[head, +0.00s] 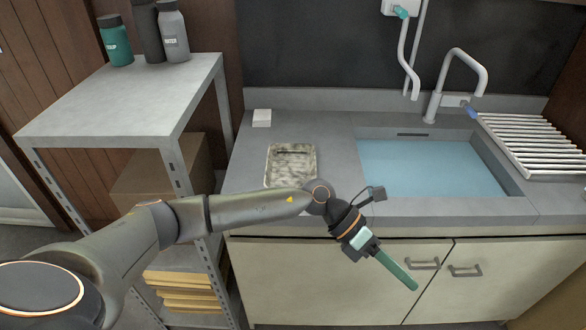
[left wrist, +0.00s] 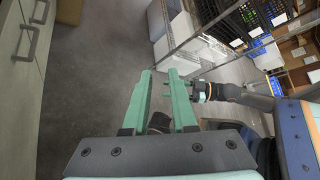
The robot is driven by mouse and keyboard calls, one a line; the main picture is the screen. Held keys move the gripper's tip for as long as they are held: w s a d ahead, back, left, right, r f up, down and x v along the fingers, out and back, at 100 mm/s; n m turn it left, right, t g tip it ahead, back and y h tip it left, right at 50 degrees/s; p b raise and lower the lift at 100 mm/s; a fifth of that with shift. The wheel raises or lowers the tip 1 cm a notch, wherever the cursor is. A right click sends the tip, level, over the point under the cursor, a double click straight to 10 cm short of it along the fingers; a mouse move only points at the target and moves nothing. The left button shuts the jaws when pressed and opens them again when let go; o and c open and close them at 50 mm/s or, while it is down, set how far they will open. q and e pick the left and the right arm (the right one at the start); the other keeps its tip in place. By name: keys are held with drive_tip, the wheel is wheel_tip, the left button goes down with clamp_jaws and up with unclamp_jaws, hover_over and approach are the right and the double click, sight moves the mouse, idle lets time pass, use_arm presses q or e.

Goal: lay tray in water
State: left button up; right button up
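The tray (head: 291,176), a pale speckled rectangle with a dark slot-like mark, lies flat on the grey counter left of the sink. The water (head: 430,168) is a light blue surface filling the sink basin. My left gripper (head: 414,286) is in front of the lower cabinet doors, below the counter edge, pointing down and right, away from the tray. In the left wrist view its two teal fingers (left wrist: 159,72) are apart with nothing between them. Part of my right arm with teal finger ends (left wrist: 190,90) shows behind them; its opening is unclear.
A tap (head: 455,75) stands behind the sink, with a drying rack (head: 530,145) to its right. A small white block (head: 262,118) sits behind the tray. A metal shelf (head: 130,95) with bottles stands at the left. The counter around the tray is mostly clear.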

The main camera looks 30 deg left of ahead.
use_arm(q)
drive_tip(key=w+a+r+m+t+y, duration=0.1)
drive_tip(key=w+a+r+y, duration=0.3)
drive_tip(key=a, duration=0.6)
drive_tip(key=w+a+f+m+y+b, duration=0.1)
drive_tip(key=w+a+y, duration=0.3)
drive_tip(key=a, duration=0.7)
drive_tip(key=w+a+r+m+t+y, duration=0.1)
drive_tip(key=w+a+r+y, duration=0.1)
drive_tip(key=a+y, duration=0.6)
drive_tip(key=f+b, duration=0.1)
drive_tip(key=f, duration=0.1)
drive_tip(key=a+f+h+b, duration=0.1)
drive_tip(key=f+b, duration=0.1)
drive_tip(key=w+a+f+h+b, duration=0.1)
drive_tip(key=f, duration=0.1)
drive_tip(key=shift+a+f+b, duration=0.25)
drive_tip(key=shift+f+b, duration=0.1)
drive_tip(key=shift+b, duration=0.05)
drive_tip(key=shift+b+x, duration=0.45)
drive_tip(key=shift+x, duration=0.35)
use_arm(e)
drive_tip(key=shift+y, duration=0.3)
drive_tip(key=f, duration=0.1)
drive_tip(key=w+a+f, duration=0.1)
drive_tip(key=f, duration=0.1)
drive_tip(key=a+f, duration=0.1)
drive_tip(key=shift+w+a+f, duration=0.15)
drive_tip(key=shift+w+f, duration=0.05)
drive_tip(key=shift+f, duration=0.15)
